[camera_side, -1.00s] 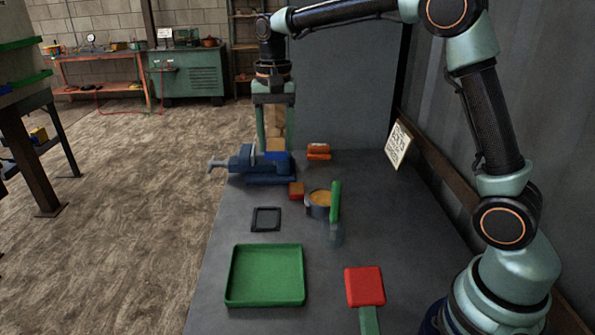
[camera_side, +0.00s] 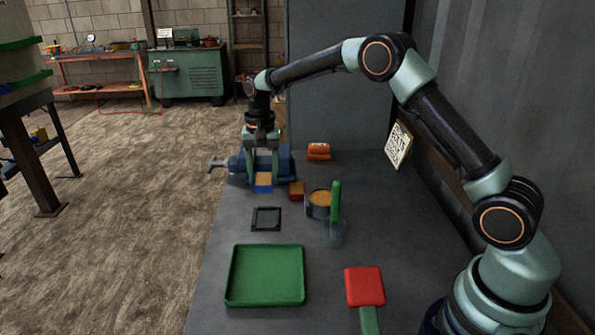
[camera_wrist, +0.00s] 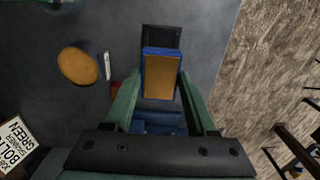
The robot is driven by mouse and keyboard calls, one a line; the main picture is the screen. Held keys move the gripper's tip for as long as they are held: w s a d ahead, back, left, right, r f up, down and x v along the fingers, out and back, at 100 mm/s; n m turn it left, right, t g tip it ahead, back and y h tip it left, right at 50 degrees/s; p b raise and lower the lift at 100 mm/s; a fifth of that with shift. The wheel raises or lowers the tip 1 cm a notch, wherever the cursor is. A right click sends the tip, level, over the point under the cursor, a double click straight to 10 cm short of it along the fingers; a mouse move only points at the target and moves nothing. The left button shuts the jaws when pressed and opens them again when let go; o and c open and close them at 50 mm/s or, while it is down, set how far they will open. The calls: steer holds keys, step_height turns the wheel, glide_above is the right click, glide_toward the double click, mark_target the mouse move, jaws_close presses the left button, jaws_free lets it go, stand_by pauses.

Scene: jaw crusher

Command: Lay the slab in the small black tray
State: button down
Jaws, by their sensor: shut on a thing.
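The slab (camera_side: 264,182), tan with blue edges, is held between the fingers of my gripper (camera_side: 262,168), in front of the blue vise. In the wrist view the slab (camera_wrist: 161,76) sits between the green fingertips of my gripper (camera_wrist: 157,95). The small black tray (camera_side: 254,219) lies flat on the bench, nearer the side camera than the slab. In the wrist view the tray (camera_wrist: 160,30) shows just past the slab, which hides its near part. The slab is apart from the tray in the side view. Its exact height above the bench is hard to tell.
The blue vise (camera_side: 238,162) stands behind the gripper. A small red-orange block (camera_side: 296,190) and a round pot (camera_side: 319,211) with tan contents are to the right. A green-handled tool (camera_side: 335,200) stands by the pot. A green tray (camera_side: 234,275) and red paddle (camera_side: 364,285) lie nearer.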

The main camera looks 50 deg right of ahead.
mark_target(266, 218)
step_height(266, 218, down, 10)
steer(key=shift+r, duration=0.1)
stand_by(0.4)
steer(key=shift+f, duration=0.2)
